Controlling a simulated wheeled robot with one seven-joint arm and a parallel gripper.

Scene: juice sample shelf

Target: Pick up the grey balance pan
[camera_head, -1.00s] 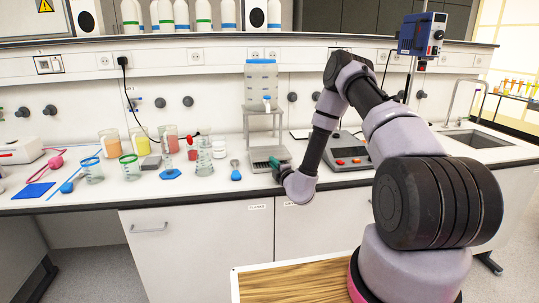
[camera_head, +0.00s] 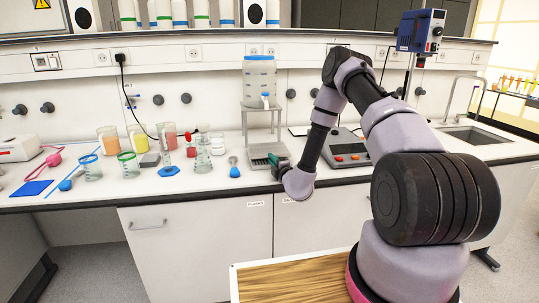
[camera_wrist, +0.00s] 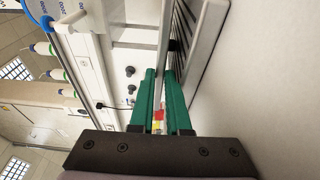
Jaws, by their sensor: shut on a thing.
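My gripper (camera_head: 276,166) reaches down to the bench at the front right of the slotted grey tray (camera_head: 257,151) under the dispenser stand. In the wrist view its green fingers (camera_wrist: 161,105) are close together, shut on a thin grey edge (camera_wrist: 164,45). The slotted grey tray (camera_wrist: 203,45) lies right beside that edge. I cannot tell whether the edge is part of the tray or a separate pan. The balance (camera_head: 346,152), dark grey with red buttons, stands to the right, behind my forearm. A small grey flat piece (camera_head: 150,160) lies among the jars at left.
The dispenser stand (camera_head: 245,122) with its clear container (camera_head: 259,80) rises just behind the gripper. The sink (camera_head: 475,136) is at the far right.

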